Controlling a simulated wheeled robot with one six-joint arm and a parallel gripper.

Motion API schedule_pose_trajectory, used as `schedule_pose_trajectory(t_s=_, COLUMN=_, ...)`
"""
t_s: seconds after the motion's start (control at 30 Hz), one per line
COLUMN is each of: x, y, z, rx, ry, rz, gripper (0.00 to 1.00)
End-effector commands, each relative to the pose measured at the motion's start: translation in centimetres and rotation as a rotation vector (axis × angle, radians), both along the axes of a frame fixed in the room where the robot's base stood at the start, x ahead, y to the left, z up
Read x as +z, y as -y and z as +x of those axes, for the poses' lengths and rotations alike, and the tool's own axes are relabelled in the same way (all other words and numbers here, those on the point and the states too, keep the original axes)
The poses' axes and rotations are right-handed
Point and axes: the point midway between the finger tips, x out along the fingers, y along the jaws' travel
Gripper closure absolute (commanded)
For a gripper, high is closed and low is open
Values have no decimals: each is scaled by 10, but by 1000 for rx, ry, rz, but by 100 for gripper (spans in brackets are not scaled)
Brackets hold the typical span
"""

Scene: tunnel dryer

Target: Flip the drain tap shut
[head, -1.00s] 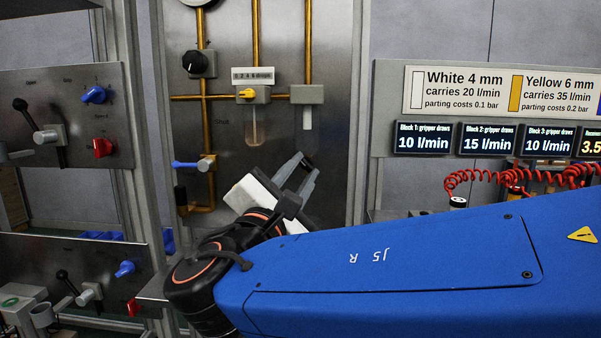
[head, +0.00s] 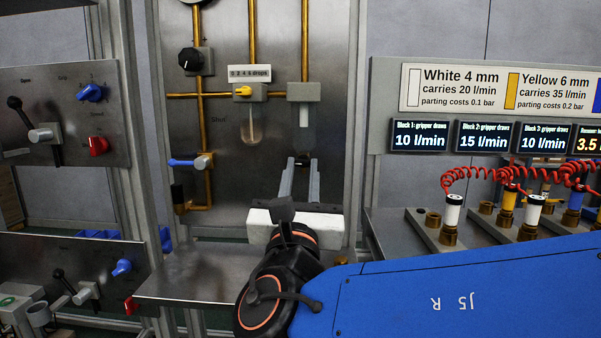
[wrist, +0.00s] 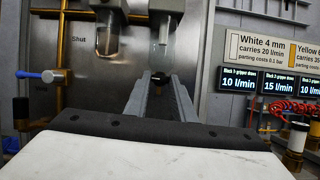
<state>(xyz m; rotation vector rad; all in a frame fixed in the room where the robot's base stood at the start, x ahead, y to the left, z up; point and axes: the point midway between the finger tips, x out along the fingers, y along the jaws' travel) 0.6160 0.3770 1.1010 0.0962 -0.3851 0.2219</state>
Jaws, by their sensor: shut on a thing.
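The drain tap (head: 185,162) appears to be the one with a blue lever on the lower left brass pipe of the steel panel. Its lever lies level and points left; it also shows at the left of the wrist view (wrist: 42,75). A "Shut" label (head: 218,119) is above and right of it. My gripper (head: 302,165) is well to the right of the tap, apart from it, pointing at the panel's right part. In the wrist view, its fingertips (wrist: 158,82) close on a small dark thing (wrist: 158,76), too small to identify clearly.
A drip unit with a yellow lever (head: 243,91) and a clear tube hangs above and left of my gripper. A second fitting (head: 304,92) is straight above it. A metal shelf (head: 190,288) juts out below. Several hose fittings and a red coiled hose (head: 470,178) are at right.

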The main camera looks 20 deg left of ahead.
Motion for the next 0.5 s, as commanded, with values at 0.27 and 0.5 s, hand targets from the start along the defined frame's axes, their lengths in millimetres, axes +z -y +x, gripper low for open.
schedule_pose_trajectory(t_s=0.27, x=-1, y=1, z=0, rx=0, ry=13, rz=-59, gripper=100)
schedule_pose_trajectory(t_s=0.5, x=-1, y=1, z=0, rx=0, ry=15, rz=-67, gripper=100)
